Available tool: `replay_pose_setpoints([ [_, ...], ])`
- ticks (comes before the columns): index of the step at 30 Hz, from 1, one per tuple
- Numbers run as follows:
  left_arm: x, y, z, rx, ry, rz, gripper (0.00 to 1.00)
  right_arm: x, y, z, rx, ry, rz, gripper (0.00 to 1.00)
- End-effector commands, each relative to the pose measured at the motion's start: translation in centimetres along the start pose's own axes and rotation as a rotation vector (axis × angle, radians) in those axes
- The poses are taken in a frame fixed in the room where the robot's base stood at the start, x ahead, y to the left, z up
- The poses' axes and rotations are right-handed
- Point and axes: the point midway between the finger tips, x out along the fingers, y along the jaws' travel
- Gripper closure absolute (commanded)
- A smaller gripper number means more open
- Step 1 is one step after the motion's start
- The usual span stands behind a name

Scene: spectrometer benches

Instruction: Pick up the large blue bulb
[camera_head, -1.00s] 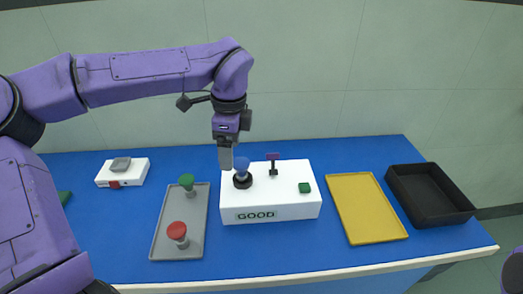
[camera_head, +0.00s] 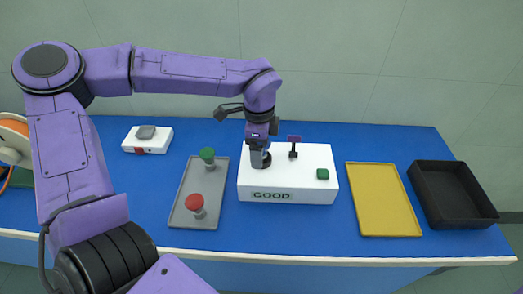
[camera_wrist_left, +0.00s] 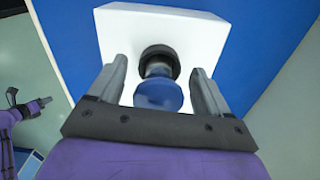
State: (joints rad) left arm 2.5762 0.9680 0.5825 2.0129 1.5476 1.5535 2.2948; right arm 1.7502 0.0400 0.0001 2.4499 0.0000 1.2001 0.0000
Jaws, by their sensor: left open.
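The large blue bulb (camera_wrist_left: 158,95) sits in a black round socket (camera_wrist_left: 158,55) on top of the white box marked GOOD (camera_head: 285,182). My left gripper (camera_head: 259,160) is open and comes down from above at the bulb. In the left wrist view its two fingers (camera_wrist_left: 158,90) stand on either side of the blue head, with gaps to it. In the head view the gripper hides most of the bulb. A purple arm part of mine with a dark bracket shows at the left of the wrist view; its jaws are too small to read.
A grey tray (camera_head: 188,210) left of the box holds a green bulb (camera_head: 207,154) and a red bulb (camera_head: 195,202). A yellow tray (camera_head: 383,200) and black bin (camera_head: 453,193) stand right, a small white device (camera_head: 147,140) back left.

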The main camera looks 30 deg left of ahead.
Motion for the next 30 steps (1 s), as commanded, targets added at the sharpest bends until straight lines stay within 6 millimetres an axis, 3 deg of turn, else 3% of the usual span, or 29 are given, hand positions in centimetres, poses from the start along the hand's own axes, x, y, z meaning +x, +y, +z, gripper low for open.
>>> replay_pose_setpoints([
  [3, 0.0, 0.0, 0.0, 0.000, 0.000, 0.000, 0.25, 0.0, 0.0, 0.0, 0.000, -0.001, 0.000, 1.00],
  [8, 0.0, 0.0, 0.0, 0.001, 0.000, 0.000, 0.77, 0.0, 0.0, 0.0, 0.000, 0.000, 0.000, 1.00],
  [11, 0.0, 0.0, 0.0, 0.001, 0.000, -0.001, 0.83, 0.1, 0.0, 0.0, 0.000, 0.000, 0.000, 1.00],
  [20, -0.8, -0.1, -0.1, 0.001, 0.001, -0.003, 0.83, 0.2, 0.0, 0.1, 0.000, 0.000, 0.000, 1.00],
  [25, -3.5, 0.2, -0.2, 0.002, 0.002, -0.006, 0.83, 0.8, -0.1, 0.3, 0.000, 0.000, 0.000, 1.00],
  [30, -7.7, 3.8, -1.8, 0.005, 0.002, -0.010, 0.83, 2.5, -0.2, 1.0, 0.000, 0.000, 0.000, 1.00],
])
